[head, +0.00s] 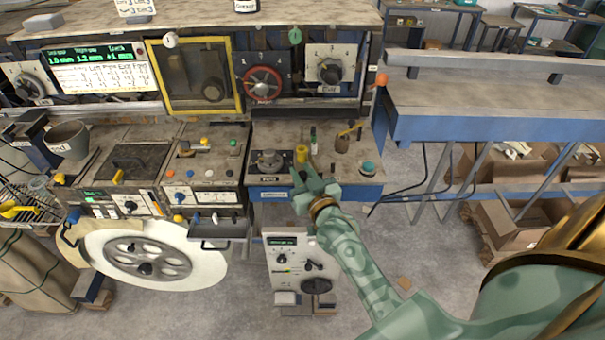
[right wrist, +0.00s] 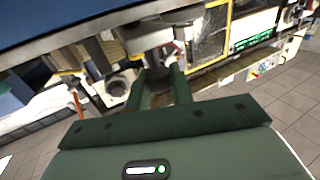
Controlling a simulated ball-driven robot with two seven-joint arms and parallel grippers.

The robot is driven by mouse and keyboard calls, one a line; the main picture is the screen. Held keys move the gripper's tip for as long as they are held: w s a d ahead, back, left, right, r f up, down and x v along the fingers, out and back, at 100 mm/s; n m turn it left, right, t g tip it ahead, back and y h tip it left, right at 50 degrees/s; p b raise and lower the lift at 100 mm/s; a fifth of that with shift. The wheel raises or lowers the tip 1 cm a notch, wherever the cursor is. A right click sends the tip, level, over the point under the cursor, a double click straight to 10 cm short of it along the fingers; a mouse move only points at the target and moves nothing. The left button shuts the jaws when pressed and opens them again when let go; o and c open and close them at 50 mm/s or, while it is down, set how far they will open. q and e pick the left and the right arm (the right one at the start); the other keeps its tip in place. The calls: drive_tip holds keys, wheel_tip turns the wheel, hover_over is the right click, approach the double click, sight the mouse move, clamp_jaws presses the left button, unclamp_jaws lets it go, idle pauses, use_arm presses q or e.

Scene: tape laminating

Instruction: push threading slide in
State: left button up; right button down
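My right gripper (head: 314,186) is over the front edge of the right-hand console (head: 318,137), close to its blue front. In the right wrist view its two green fingers (right wrist: 159,87) stand apart with a gap between them. A grey round fitting with a dark part (right wrist: 154,52) shows just beyond the fingertips; I cannot tell whether they touch it. No part is clearly readable as the threading slide. A dark round knob on a plate (head: 269,160) and a yellow piece (head: 302,154) sit on the console top near the gripper. My left gripper is not in view.
A yellow-framed window (head: 238,75) and a red handwheel (head: 262,84) are on the panel behind. A large white disc (head: 110,268) is at lower left. A grey control box (head: 283,262) stands below the console. A blue-edged bench (head: 480,125) is at right.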

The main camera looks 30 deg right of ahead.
drive_tip(key=w+d, duration=0.1)
drive_tip(key=w, duration=0.2)
drive_tip(key=w+d+b, duration=0.1)
drive_tip(key=shift+w+d, duration=0.15)
drive_tip(key=shift+d, duration=0.15)
drive_tip(key=c, duration=1.3)
unclamp_jaws()
drive_tip(key=shift+o, duration=0.2)
drive_tip(key=shift+s, duration=0.2)
drive_tip(key=s+a, duration=0.2)
drive_tip(key=s, duration=1.4)
drive_tip(key=shift+a, duration=0.35)
